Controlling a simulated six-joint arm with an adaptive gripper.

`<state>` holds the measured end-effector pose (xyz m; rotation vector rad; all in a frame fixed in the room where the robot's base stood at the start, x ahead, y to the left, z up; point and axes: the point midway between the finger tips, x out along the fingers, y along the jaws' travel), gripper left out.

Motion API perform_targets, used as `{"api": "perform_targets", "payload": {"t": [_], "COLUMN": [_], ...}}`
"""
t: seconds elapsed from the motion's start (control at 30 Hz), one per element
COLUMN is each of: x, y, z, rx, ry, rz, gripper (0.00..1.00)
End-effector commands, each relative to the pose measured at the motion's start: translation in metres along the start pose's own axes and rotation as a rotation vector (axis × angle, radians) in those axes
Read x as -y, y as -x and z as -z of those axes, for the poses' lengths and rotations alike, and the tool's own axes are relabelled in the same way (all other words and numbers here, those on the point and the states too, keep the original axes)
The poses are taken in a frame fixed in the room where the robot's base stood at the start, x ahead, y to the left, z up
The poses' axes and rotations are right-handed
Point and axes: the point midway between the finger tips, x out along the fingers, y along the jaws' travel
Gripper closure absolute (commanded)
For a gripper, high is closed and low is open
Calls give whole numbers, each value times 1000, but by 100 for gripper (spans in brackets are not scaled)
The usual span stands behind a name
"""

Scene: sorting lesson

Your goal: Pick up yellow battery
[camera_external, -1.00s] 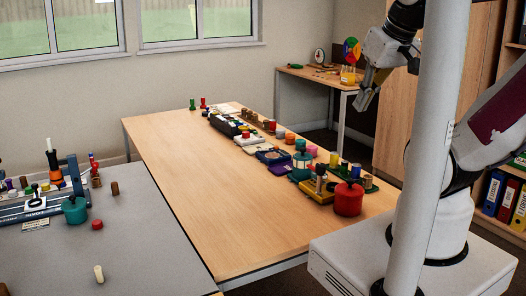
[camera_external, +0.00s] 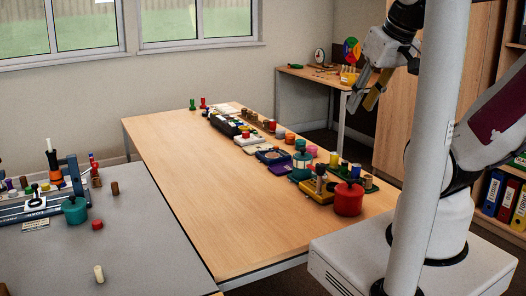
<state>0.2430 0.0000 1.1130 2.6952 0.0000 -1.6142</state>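My gripper (camera_external: 361,106) hangs in the air at the upper right, well above the right end of the wooden table (camera_external: 190,185). Its two fingers are spread apart with nothing between them. A small yellow cylinder (camera_external: 334,158) stands among the items at the table's right side, below and left of my gripper; it may be the yellow battery, but it is too small to be sure. Another pale cream-yellow cylinder (camera_external: 98,273) stands alone on the grey table at the lower left.
A row of coloured items runs along the wooden table's right side, with a red pot (camera_external: 348,199) at its near end. The table's left and front are clear. A grey table (camera_external: 150,255) with a blue device (camera_external: 40,207) adjoins on the left. A grey post crosses the view.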

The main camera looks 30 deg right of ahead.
Motion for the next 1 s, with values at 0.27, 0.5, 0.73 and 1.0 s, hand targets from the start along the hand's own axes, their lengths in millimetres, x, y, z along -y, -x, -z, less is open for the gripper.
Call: {"api": "perform_targets", "payload": {"t": [0.27,0.5,0.73,1.0], "x": [0,-4,-25,-67], "y": [0,-1,-9,-25], "z": [0,6,36,95], "rx": [0,-6,-42,-116], "ry": [0,-3,-9,-3], "rz": [0,-11,-72,-180], "gripper": [58,58,58,58]}}
